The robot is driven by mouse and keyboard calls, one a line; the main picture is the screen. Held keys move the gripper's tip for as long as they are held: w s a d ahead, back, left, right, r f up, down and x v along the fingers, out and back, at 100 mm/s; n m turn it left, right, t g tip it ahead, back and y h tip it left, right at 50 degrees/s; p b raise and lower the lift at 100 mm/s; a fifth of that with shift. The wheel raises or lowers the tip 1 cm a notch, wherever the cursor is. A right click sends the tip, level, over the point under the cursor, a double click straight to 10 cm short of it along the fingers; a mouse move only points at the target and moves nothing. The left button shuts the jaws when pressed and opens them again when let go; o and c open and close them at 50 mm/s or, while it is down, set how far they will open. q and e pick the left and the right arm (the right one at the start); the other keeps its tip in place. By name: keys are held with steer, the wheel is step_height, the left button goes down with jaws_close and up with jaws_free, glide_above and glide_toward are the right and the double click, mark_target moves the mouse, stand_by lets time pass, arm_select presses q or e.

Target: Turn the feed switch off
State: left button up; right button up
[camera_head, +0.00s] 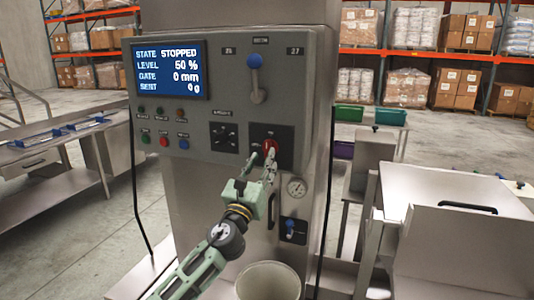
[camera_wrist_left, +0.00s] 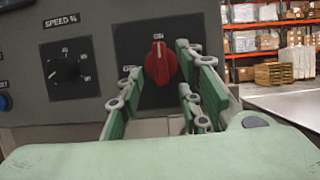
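The feed switch is a red rotary knob (camera_head: 270,146) on a dark plate on the grey control panel. In the left wrist view the knob (camera_wrist_left: 160,62) stands upright, its white mark at the top; the small labels above and left of it are hard to read. My left gripper (camera_head: 264,162) reaches up to the knob from below. In the left wrist view its green fingers (camera_wrist_left: 157,85) are apart, one on each side of the knob, with visible gaps. Contact is not visible. My right gripper is not in view.
A speed dial (camera_head: 224,135) sits left of the switch. A blue-knobbed lever (camera_head: 255,65) is above it, a gauge (camera_head: 296,187) and a blue valve handle (camera_head: 290,227) below. The screen (camera_head: 168,70) reads STOPPED, level 50 %, gate 0 mm. A pale bucket (camera_head: 268,282) stands below.

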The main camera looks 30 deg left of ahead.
mark_target(266, 156)
arm_select(q)
steer(key=shift+x, duration=1.55)
steer(key=shift+d, duration=0.1)
steer(key=shift+c, duration=0.5)
jaws_close()
